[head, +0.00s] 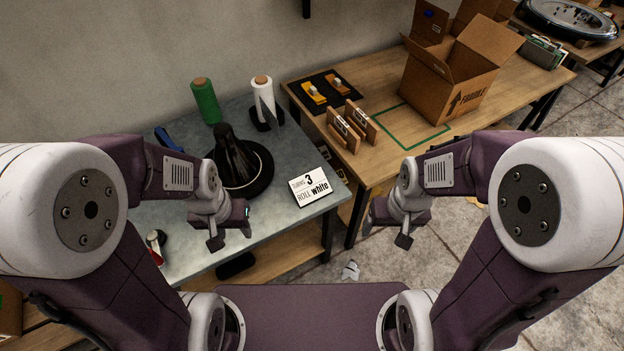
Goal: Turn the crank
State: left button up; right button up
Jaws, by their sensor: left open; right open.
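No crank handle can be clearly made out. A black cone-shaped device on a round dark base (262,176) stands on the grey table (285,215), partly behind my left arm. A white sign (310,187) beside it reads "TURNS 3 ROLL white". A green roll (206,101) and a white roll (262,90) on a dark stand are at the table's back. My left gripper (231,237) is open and empty, in front of the cone device and apart from it. My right gripper (385,235) is open and empty, right of the grey table's corner.
A blue object (168,138) lies at the grey table's left back. A small red-and-white item (155,245) is near its left front. A wooden table (385,165) to the right holds an open cardboard box (455,85), wooden blocks and orange items on a black mat (322,78).

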aim_at(153, 237)
jog(key=u, duration=1.6)
